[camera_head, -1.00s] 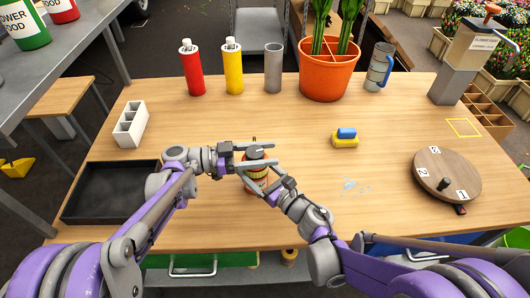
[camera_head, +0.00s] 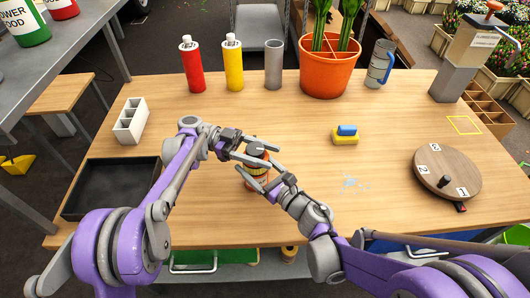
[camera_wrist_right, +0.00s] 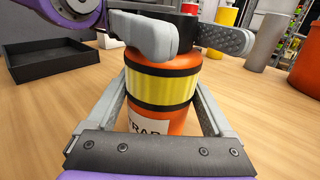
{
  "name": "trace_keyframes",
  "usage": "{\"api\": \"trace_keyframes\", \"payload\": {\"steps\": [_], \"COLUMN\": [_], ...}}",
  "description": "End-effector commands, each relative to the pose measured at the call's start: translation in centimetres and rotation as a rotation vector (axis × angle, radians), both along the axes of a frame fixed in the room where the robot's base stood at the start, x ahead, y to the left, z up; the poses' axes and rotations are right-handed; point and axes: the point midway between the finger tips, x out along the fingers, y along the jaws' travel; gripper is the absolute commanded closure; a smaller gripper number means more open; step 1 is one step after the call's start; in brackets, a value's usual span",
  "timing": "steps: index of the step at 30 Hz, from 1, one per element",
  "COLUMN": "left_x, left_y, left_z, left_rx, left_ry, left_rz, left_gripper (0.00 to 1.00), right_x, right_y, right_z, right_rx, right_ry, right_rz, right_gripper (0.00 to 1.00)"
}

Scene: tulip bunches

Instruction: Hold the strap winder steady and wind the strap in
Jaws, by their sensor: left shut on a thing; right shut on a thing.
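The strap winder (camera_head: 257,172) is an orange canister with a yellow strap band and black edges, upright on the wooden table. It fills the middle of the right wrist view (camera_wrist_right: 158,85), its white label partly hidden. My right gripper (camera_head: 264,178) is shut on the winder's body, one finger on each side. My left gripper (camera_head: 262,154) is shut at the winder's top, its fingers lying across the dark top part; they also show in the right wrist view (camera_wrist_right: 160,35). The crank or knob between them is mostly hidden.
A black tray (camera_head: 75,210) is at left, with a white divided holder (camera_head: 132,122) behind it. A sponge with a blue block (camera_head: 346,136) and a round numbered board (camera_head: 440,165) are at right. Bottles, a grey cylinder and an orange pot (camera_head: 327,80) line the back.

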Motion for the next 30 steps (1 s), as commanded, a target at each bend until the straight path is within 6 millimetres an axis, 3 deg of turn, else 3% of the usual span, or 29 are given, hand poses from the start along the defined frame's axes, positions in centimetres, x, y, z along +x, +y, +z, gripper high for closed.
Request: {"api": "trace_keyframes", "payload": {"steps": [13, 14, 18, 30], "left_x": [-0.09, -0.09, -0.08, -0.06], "left_y": [-0.07, -0.07, -0.05, -0.01], "left_z": [-0.02, -0.02, -0.02, 0.66], "left_rx": [0.000, 0.000, 0.000, 0.000], "left_ry": [0.001, 0.001, 0.001, 0.001], "left_rz": [-0.014, -0.014, -0.013, -0.012], "left_gripper": [0.97, 0.38, 0.13, 0.11], "right_x": [0.02, 0.02, 0.01, 0.01], "right_y": [0.08, 0.08, 0.06, 0.02], "right_z": [0.00, 0.00, 0.00, 0.00], "right_rx": [0.000, 0.000, 0.000, 0.000], "right_ry": [0.000, 0.000, 0.000, 0.000], "right_rz": [0.002, 0.002, 0.001, 0.000], "right_gripper": [0.96, 0.96, 0.96, 0.96]}}
